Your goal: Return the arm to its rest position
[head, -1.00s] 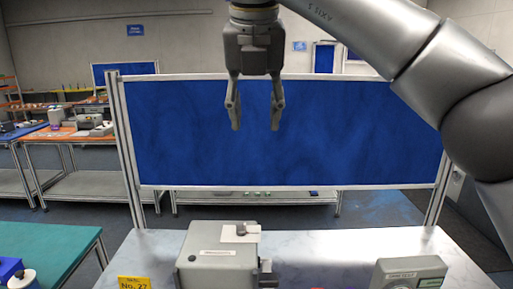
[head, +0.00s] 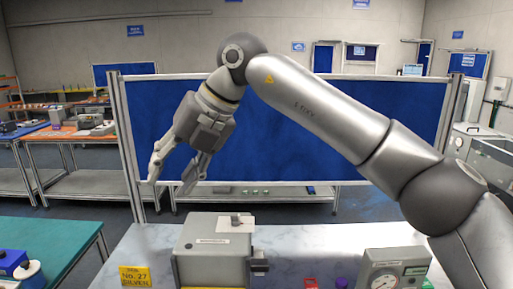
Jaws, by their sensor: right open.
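My right gripper (head: 172,183) hangs in the air left of the middle of the head view, in front of the blue partition panel. It tilts down and to the left. Its two fingers are apart, with nothing between them. My right arm (head: 335,110) comes in from the lower right and bends at the wrist above the panel. The gripper is above and behind the near table's grey box in the picture, touching nothing that I can see. My left gripper is not in view.
The near table (head: 330,240) holds a grey box machine (head: 212,250), a gauge device (head: 395,272), a purple item (head: 341,284) and a yellow No. 27 sign (head: 135,276). A blue partition (head: 300,160) stands behind it. A green table (head: 50,240) is at left.

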